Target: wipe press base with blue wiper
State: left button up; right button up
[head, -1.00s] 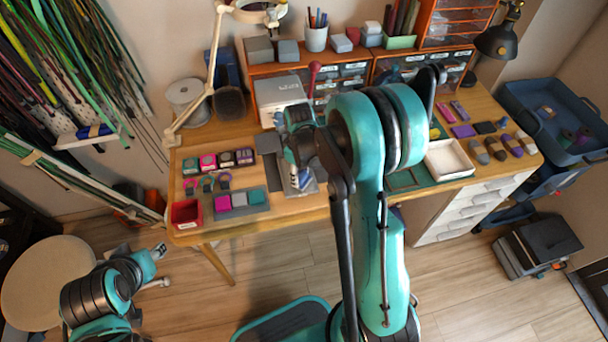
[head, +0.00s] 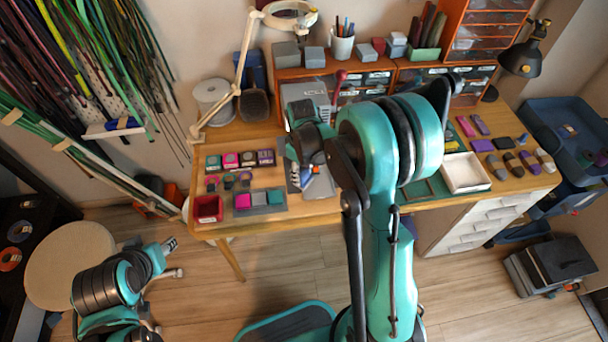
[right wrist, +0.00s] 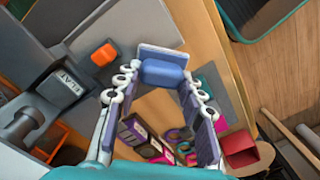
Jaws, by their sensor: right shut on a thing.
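The blue wiper (right wrist: 163,72) is between the fingertips of my right gripper (right wrist: 160,80), a blue block with a paler blue-grey plate at its far side. In the head view my right gripper (head: 306,178) is low over the grey press base (head: 322,186), which it partly hides. The grey press (right wrist: 62,88) with a FLAT label fills the left of the right wrist view, with an orange block (right wrist: 104,54) beside it. I cannot tell whether the wiper touches the base. My left gripper (head: 168,244) is away from the table at lower left; its jaw state is unclear.
A grey mat with coloured blocks (head: 260,201) and a red bin (head: 207,209) are left of the press base. A row of dark labelled boxes (head: 247,159) lies behind them. A white tray (head: 466,172) stands to the right. A lamp arm (head: 238,75) rises behind.

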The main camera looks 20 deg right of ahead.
jog(key=shift+a+r+p, duration=0.1)
jog(key=shift+r+p, duration=0.2)
jog(key=shift+r, duration=0.3)
jog(key=shift+r+p, duration=0.85)
jog(key=shift+r, duration=0.45)
